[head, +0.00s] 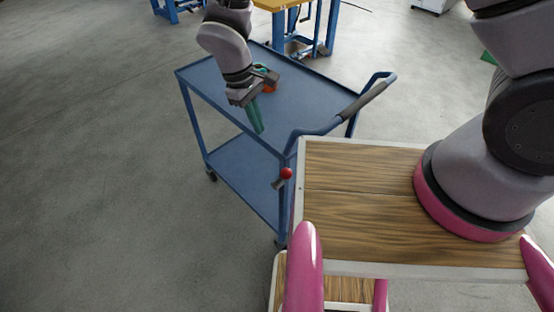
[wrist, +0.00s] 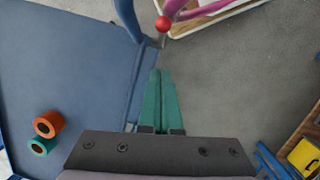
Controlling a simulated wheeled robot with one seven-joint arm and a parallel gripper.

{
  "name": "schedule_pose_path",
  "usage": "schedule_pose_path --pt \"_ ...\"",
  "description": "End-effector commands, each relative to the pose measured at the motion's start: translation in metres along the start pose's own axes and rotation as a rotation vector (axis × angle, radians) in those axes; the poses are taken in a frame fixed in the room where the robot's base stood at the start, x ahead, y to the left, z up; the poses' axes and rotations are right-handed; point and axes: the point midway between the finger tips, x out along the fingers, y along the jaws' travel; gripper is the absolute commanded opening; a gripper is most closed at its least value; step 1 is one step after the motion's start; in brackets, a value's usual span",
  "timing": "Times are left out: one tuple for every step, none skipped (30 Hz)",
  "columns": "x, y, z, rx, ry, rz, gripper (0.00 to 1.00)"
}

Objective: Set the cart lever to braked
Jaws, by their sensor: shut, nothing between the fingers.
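The cart (head: 310,85) is blue with two shelves and a handle with a dark grip (head: 362,102). Its lever has a red ball knob (head: 286,173) on a short metal stem, at the near corner post below the handle. The knob also shows at the top of the wrist view (wrist: 163,23). My gripper (head: 257,130) has green fingers pointing down, near the cart's front edge and to the upper left of the knob in the head view. The fingers (wrist: 160,75) are shut and empty, apart from the knob. The lever's pivot is hard to make out.
An orange roll (wrist: 48,123) and a green roll (wrist: 42,145) lie on the cart's top shelf. My wood-topped base stands close to the cart's handle end. A blue-legged table (head: 290,5) stands behind. The floor left of the cart is clear.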

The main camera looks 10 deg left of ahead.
Motion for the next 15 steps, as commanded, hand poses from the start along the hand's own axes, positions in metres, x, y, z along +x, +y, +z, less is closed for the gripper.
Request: schedule_pose_path --pt "-0.0012 -0.0009 -0.0009 0.023 0.004 0.004 0.00" --pt "-0.0017 -0.0011 -0.0012 0.034 0.005 0.006 0.00" --pt "-0.0020 -0.0013 -0.0014 0.044 0.006 0.007 0.00" --pt "-0.0022 -0.0014 -0.0016 0.049 0.007 0.007 0.00" --pt "-0.0023 -0.0014 -0.0016 0.052 0.007 0.007 0.00" --pt "-0.0023 -0.0014 -0.0016 0.053 0.007 0.007 0.00" --pt "-0.0022 -0.0014 -0.0016 0.053 0.007 0.007 0.00" --pt "-0.0022 -0.0014 -0.0016 0.052 0.007 0.007 0.00" --pt "-0.0022 -0.0013 -0.0016 0.052 0.007 0.007 0.00" --pt "-0.0022 -0.0013 -0.0016 0.052 0.007 0.007 0.00" --pt "-0.0022 -0.0013 -0.0015 0.051 0.007 0.007 0.00" --pt "-0.0020 -0.0013 -0.0015 0.051 0.006 0.007 0.00" --pt "-0.0017 -0.0013 -0.0015 0.051 0.006 0.007 0.00" --pt "-0.0009 -0.0013 -0.0014 0.051 0.006 0.007 0.00" --pt "0.0009 -0.0013 -0.0013 0.050 0.005 0.007 0.00"
